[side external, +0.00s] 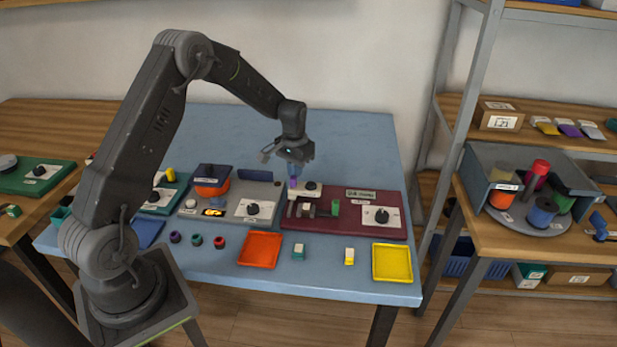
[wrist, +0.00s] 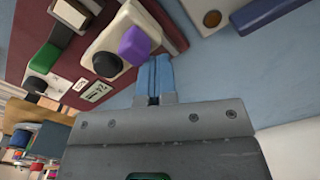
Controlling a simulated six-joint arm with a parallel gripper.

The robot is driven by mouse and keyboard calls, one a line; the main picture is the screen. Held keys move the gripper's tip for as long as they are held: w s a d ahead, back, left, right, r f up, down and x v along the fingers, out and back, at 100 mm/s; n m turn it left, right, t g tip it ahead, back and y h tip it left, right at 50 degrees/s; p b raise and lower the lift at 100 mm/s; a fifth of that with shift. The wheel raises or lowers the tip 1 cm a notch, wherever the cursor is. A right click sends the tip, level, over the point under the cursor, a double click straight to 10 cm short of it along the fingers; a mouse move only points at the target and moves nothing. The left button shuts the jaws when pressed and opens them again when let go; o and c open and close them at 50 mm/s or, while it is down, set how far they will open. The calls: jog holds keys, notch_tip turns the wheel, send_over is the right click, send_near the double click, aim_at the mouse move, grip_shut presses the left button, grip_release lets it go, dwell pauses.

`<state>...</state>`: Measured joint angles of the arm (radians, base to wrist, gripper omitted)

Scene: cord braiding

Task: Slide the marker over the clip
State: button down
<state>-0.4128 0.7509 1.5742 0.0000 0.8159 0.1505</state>
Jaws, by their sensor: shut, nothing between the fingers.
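My gripper (side external: 293,171) points down over the back left of the maroon board (side external: 362,229). In the wrist view its blue fingers (wrist: 154,66) are together and empty. A small purple piece (wrist: 134,45), perhaps the marker, sits on or against a white rounded block (wrist: 119,30) with a black knob (wrist: 107,64). The purple piece is just beside my fingertips; I cannot tell whether they touch. In the side view the purple piece (side external: 293,184) shows right under the fingers. I cannot tell for certain which part is the clip.
A green block (side external: 335,207) and a dial plate (side external: 381,218) stand on the maroon board. A grey board (side external: 226,208) lies to its left. An orange tray (side external: 260,249), a yellow tray (side external: 392,263) and several small pieces lie in front. Blue table shows bare between them.

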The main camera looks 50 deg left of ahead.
aim_at(293, 179)
jog(key=shift+s+d, duration=1.85)
jog(key=shift+w+a, duration=0.1)
jog(key=shift+w+a, duration=0.3)
jog(key=shift+w+a+r, duration=0.1)
jog(key=shift+r, duration=0.1)
notch_tip(293, 179, up, 11)
jog(key=shift+f, duration=0.2)
dwell(0.4)
jog(key=shift+r, duration=0.1)
